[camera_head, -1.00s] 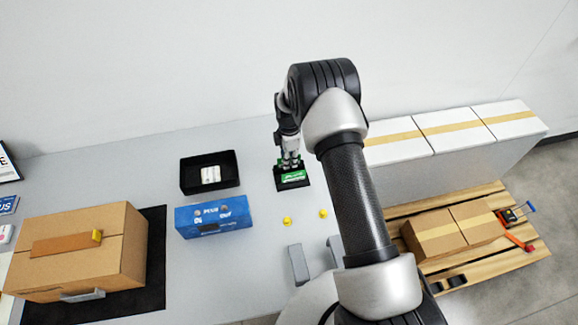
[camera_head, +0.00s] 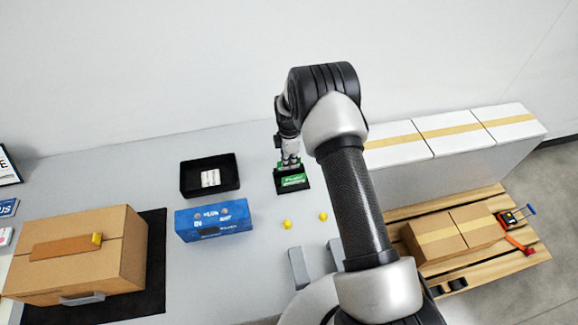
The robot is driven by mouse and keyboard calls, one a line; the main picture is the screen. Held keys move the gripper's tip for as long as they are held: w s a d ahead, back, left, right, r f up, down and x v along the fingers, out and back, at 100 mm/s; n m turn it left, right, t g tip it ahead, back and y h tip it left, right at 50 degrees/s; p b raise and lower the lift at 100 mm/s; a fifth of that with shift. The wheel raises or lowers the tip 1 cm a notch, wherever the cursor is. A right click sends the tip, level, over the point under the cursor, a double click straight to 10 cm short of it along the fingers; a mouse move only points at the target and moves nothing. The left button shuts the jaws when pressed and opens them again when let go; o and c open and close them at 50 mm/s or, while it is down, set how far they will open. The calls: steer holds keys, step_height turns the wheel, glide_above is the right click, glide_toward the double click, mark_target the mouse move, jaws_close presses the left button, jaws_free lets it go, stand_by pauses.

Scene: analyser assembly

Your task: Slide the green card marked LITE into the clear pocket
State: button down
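The green card (camera_head: 293,180) lies at a black holder (camera_head: 305,186) on the grey table, below my gripper (camera_head: 291,163). Its white print is too small to read. My gripper points down with its fingertips at or just above the card's upper edge. I cannot tell whether the fingers touch it or how far apart they are. A clear pocket is not distinguishable; the blue box (camera_head: 213,220) with white lettering and round marks stands left of the card.
A black tray (camera_head: 233,178) with white items stands behind the blue box. Two yellow knobs (camera_head: 287,224) and grey blocks (camera_head: 298,268) are in front. A cardboard box (camera_head: 120,245) sits on a black mat at left. White cartons (camera_head: 420,165) and a pallet (camera_head: 535,248) are at right.

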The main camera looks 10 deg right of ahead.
steer(key=shift+r, duration=0.2)
steer(key=shift+r+p, duration=1.3)
steer(key=shift+r, duration=1.5)
